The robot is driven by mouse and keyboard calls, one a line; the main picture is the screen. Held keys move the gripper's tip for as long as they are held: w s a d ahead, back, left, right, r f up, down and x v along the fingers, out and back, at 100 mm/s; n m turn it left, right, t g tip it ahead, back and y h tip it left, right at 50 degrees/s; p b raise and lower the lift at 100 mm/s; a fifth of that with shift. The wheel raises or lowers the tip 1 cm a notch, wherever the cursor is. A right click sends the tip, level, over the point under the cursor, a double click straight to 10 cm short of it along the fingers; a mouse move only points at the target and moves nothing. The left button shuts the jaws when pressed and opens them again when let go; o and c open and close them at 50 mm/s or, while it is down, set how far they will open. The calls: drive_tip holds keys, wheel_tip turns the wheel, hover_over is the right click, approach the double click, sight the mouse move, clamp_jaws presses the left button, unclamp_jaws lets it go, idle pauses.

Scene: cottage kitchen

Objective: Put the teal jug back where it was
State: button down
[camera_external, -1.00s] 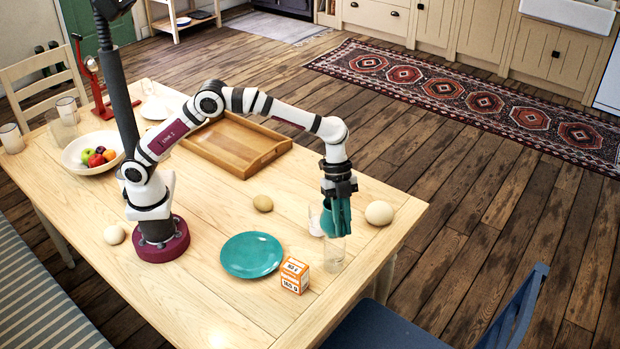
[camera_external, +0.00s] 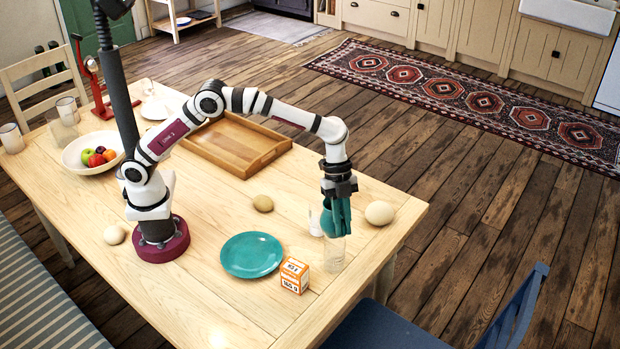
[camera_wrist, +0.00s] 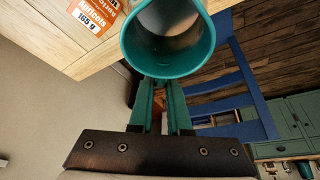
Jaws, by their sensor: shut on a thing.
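The teal jug (camera_external: 328,221) hangs in my gripper (camera_external: 339,208) near the right end of the table. My gripper is shut on it. In the wrist view the jug's round rim and grey inside (camera_wrist: 165,45) face the camera, just beyond the two teal fingers of my gripper (camera_wrist: 162,85). The part between the fingers is mostly hidden. A clear glass (camera_external: 334,256) stands just in front of and below the jug in the external view. I cannot tell how far the jug's base is above the table.
A teal plate (camera_external: 252,255) and an orange-white box (camera_external: 294,276) lie to the left. A pale round object (camera_external: 380,213) sits to the right, a tan one (camera_external: 263,204) behind. A small white item (camera_external: 315,222) is close beside the jug. A wooden tray (camera_external: 262,160) stands farther back.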

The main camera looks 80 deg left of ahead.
wheel_tip(320, 180, up, 5)
drive_tip(key=shift+r, duration=0.1)
drive_tip(key=a+n+t+y, duration=0.45)
drive_tip(key=a+n, duration=1.15)
drive_tip(key=a, duration=1.4)
drive_tip(key=shift+g, duration=0.35)
drive_tip(key=shift+w+a+f, duration=0.4)
drive_tip(key=shift+a+f, duration=1.5)
drive_tip(key=shift+f, duration=0.9)
drive_tip(key=shift+w+a+f, duration=0.4)
drive_tip(key=shift+a+f, duration=1.5)
drive_tip(key=shift+f, duration=0.95)
drive_tip(key=shift+w+a+f, duration=0.4)
drive_tip(key=shift+a+f, duration=1.5)
drive_tip(key=shift+f, duration=0.9)
drive_tip(key=shift+f, duration=0.1)
drive_tip(key=c, duration=0.9)
unclamp_jaws()
drive_tip(key=shift+o, duration=0.2)
